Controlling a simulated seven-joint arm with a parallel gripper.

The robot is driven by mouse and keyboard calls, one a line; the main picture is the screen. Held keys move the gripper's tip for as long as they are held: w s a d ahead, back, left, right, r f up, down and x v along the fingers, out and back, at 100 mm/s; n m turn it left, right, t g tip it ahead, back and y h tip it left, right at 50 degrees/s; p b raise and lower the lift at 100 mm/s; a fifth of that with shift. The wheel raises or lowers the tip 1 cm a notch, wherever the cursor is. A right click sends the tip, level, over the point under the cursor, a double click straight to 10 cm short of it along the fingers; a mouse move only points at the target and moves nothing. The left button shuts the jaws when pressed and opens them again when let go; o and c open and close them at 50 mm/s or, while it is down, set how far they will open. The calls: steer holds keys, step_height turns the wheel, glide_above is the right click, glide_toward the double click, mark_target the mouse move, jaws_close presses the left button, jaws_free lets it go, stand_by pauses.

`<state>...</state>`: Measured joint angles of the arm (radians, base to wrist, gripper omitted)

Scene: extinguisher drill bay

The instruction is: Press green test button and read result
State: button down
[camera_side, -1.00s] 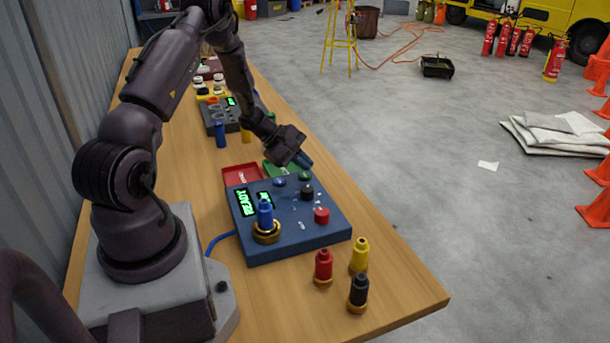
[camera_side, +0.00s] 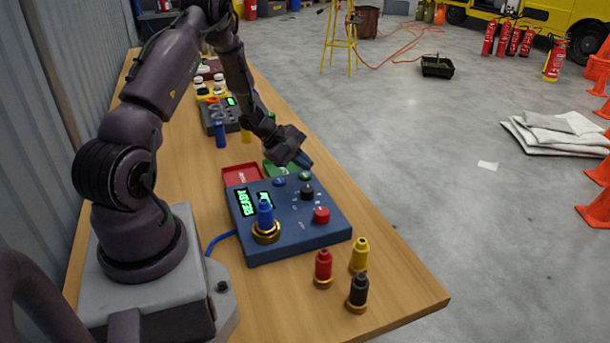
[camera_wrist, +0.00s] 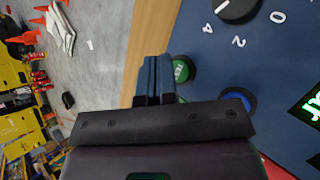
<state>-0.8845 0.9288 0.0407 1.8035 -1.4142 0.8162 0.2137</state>
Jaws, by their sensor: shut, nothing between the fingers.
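The blue test console (camera_side: 290,235) lies on the bench. Its green button (camera_side: 305,176) is at the far right corner, and it also shows in the wrist view (camera_wrist: 181,70), lettered on top. My gripper (camera_side: 304,162) is shut and empty, with its blue fingertips just beside the green button; in the wrist view the fingers (camera_wrist: 155,78) are left of it. I cannot tell whether they touch it. Two displays with green text face up: the left one (camera_side: 246,202) and a smaller one (camera_side: 265,200), partly behind a blue cylinder (camera_side: 265,214). The text is too small to read surely.
The console also carries a blue button (camera_wrist: 236,103), a black dial (camera_side: 307,192) and a red knob (camera_side: 321,215). A red tray (camera_side: 240,174) and a green tray (camera_side: 272,168) lie behind. Red (camera_side: 323,265), yellow (camera_side: 359,253) and black (camera_side: 358,290) cylinders stand in front.

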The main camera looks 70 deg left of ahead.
mark_target(304, 176)
stand_by(0.7)
steer(key=shift+f, duration=0.4)
steer(key=shift+f, duration=0.45)
stand_by(0.4)
steer(key=shift+r, duration=0.15)
stand_by(0.3)
steer(key=shift+r, duration=0.75)
steer(key=shift+r, duration=2.5)
